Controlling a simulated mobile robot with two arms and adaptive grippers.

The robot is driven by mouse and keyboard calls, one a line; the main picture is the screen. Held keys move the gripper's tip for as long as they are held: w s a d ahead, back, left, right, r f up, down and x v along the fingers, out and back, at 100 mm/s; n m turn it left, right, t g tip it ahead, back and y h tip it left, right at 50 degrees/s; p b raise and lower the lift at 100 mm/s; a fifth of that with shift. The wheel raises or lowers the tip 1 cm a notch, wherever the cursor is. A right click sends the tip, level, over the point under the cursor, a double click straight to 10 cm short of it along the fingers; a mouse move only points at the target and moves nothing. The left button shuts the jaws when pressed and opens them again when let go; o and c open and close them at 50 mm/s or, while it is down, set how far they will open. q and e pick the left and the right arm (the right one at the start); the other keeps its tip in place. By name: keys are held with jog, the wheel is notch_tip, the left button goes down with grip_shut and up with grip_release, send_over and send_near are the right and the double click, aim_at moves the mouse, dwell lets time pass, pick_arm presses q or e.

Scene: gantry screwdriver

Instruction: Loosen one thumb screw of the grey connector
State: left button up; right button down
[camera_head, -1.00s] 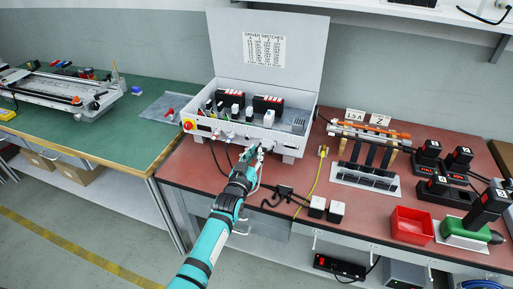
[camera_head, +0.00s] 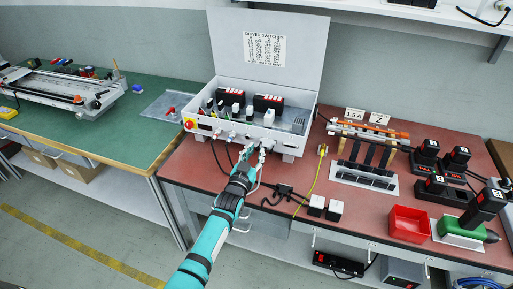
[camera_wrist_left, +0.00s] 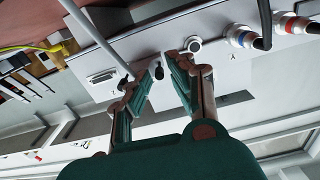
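The light grey driver box (camera_head: 228,128) stands open on the red bench, with a row of connectors and cables on its front panel. My left gripper (camera_head: 257,147) is at the lower right of that panel. In the left wrist view its two fingers (camera_wrist_left: 165,62) are apart, with the tips close to the panel. A small dark part (camera_wrist_left: 158,71) shows between the tips; I cannot tell whether it is a thumb screw. A grey cable (camera_wrist_left: 93,35) runs down beside the left finger. I cannot clearly make out the grey connector. My right gripper is not in view.
A D-shaped port (camera_wrist_left: 102,77) and ringed round plugs (camera_wrist_left: 240,37) flank the fingers on the panel. A yellow cable (camera_head: 317,172), white-topped blocks (camera_head: 317,205) and a red bin (camera_head: 409,224) lie to the right. Loose black cables hang near my wrist.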

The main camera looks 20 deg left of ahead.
pick_arm(q)
jog(key=m, duration=0.6)
jog(key=shift+f+b, duration=0.1)
jog(key=shift+b, duration=0.2)
jog(key=m+b, duration=0.1)
jog(key=m, duration=0.4)
jog(key=shift+f+m, duration=0.1)
jog(key=shift+m, duration=0.2)
jog(key=shift+m+b, duration=0.35)
jog(key=shift+m, duration=0.75)
jog(key=m+b, duration=0.1)
jog(key=m, duration=0.3)
jog(key=shift+m, duration=0.3)
jog(key=m+b, duration=0.1)
jog(key=m, duration=0.1)
jog(key=shift+m, duration=0.3)
jog(key=m, duration=0.2)
jog(key=shift+m, duration=0.3)
jog(key=shift+r, duration=0.2)
grip_shut()
